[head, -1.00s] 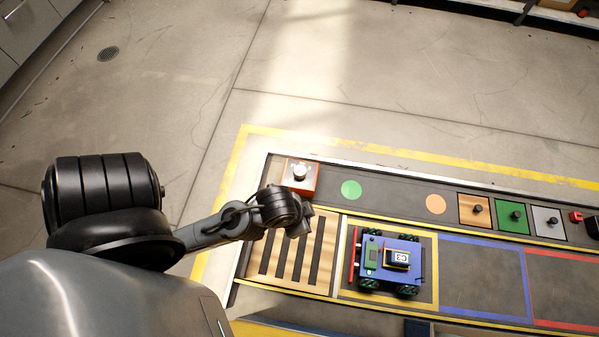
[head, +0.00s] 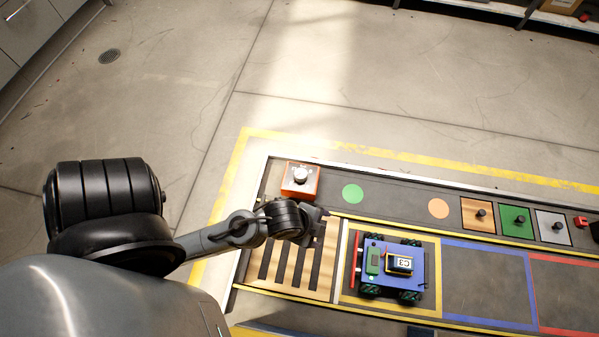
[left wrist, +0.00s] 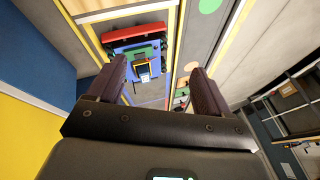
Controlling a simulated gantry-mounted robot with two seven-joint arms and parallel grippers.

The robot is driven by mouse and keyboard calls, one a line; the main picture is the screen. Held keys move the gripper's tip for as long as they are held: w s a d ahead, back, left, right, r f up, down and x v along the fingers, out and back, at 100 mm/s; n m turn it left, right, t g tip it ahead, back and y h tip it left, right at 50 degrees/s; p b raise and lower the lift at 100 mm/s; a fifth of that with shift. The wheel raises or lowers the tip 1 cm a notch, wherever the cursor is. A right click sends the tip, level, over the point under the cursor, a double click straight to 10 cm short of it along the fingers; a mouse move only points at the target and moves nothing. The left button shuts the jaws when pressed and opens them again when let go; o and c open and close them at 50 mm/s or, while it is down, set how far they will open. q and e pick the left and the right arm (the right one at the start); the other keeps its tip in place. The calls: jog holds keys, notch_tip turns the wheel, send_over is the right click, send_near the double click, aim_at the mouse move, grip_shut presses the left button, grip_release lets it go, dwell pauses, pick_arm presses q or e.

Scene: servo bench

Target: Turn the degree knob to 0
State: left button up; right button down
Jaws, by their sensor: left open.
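The degree knob is a silver-white dial (head: 301,175) on an orange box (head: 300,190) with a pale top face, at the bench's back left corner in the head view. Its setting is too small to read. My left gripper (head: 318,212) is just in front and to the right of the box, above the slatted wooden panel, apart from the knob. In the left wrist view its two fingers (left wrist: 160,85) are spread with nothing between them, and the knob is not in that view. My right gripper is in neither view.
A blue wheeled robot car (head: 415,277) stands in the yellow-framed bay; it also shows in the left wrist view (left wrist: 136,42). Green (head: 352,194) and orange (head: 438,209) discs lie along the back strip. Several small knobbed tiles (head: 516,221) sit farther right.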

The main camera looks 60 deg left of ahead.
pick_arm(q)
notch_tip(320, 180, down, 6)
jog(key=w+d+m+p, duration=0.1)
jog(key=m, duration=0.7)
jog(key=m+g+y+p, duration=0.1)
jog(key=m+p, duration=0.7)
jog(key=m, duration=0.8)
send_near(301, 173)
jog(key=b+x, duration=0.6)
jog(key=x, duration=0.1)
jog(key=shift+f+b, duration=0.3)
jog(key=shift+w+f+b, duration=0.25)
jog(key=shift+f+b, duration=0.15)
jog(key=shift+f, duration=0.15)
jog(key=shift+c, duration=0.3)
